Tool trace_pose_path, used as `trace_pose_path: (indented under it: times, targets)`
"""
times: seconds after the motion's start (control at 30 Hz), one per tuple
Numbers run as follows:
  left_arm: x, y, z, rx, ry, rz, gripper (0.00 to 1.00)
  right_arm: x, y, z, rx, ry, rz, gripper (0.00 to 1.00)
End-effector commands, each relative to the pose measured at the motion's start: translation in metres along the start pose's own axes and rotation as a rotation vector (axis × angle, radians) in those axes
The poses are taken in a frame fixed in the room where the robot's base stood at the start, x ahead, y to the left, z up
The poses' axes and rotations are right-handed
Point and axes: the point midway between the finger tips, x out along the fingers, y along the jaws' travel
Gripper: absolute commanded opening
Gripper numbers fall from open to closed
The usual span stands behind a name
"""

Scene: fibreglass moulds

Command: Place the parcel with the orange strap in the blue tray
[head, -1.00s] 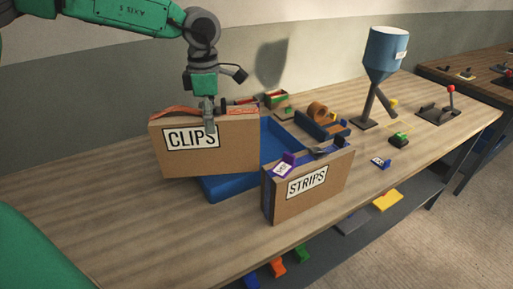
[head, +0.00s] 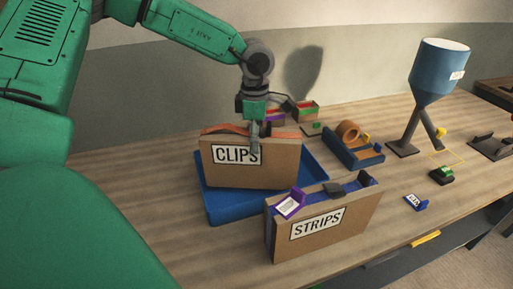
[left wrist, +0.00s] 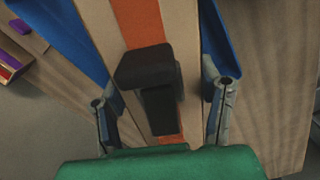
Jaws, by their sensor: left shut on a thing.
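The parcel with the orange strap (head: 270,172) is a cardboard box labelled CLIPS. It stands upright over the blue tray (head: 228,213), within its outline in the head view; I cannot tell whether its bottom touches the tray floor. My left gripper (head: 254,143) is shut on the parcel from above. In the left wrist view the fingers (left wrist: 163,105) lie on both sides of the parcel, around the orange strap (left wrist: 140,22) and a black handle (left wrist: 150,85). The tray's blue walls (left wrist: 222,45) show on both sides there. My right gripper is not in view.
A second parcel labelled STRIPS (head: 335,220), with a blue-purple strap, stands in front and right of the tray. Behind are a tape dispenser (head: 352,145) and small bins (head: 303,112). A blue hopper (head: 437,75) stands to the right. The table's left is clear.

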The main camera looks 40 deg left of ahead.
Motion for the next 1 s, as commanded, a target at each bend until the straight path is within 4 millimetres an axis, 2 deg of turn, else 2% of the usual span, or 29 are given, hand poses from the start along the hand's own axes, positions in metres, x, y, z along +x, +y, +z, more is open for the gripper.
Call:
trace_pose_path:
  times: [0.2,0.5,0.53,0.57,0.6,0.87,1.0]
  targets:
    - [0.028,0.000,0.000,0.000,0.002,-0.001,0.07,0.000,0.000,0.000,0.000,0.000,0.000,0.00]
    - [0.031,0.000,0.000,0.000,0.000,0.000,0.07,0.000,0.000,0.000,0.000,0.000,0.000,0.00]
    - [0.032,0.000,-0.001,0.000,0.001,-0.001,0.66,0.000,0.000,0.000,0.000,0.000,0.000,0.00]
    - [0.032,0.000,-0.001,0.000,0.001,-0.001,0.77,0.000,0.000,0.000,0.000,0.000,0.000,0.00]
    - [0.032,0.000,-0.001,0.000,0.001,-0.001,0.80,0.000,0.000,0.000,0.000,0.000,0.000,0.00]
    - [0.031,0.000,0.000,0.000,0.001,-0.001,0.80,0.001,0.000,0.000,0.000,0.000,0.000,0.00]
    - [0.018,0.001,0.000,-0.001,-0.003,0.001,0.80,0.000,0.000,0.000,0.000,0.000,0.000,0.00]
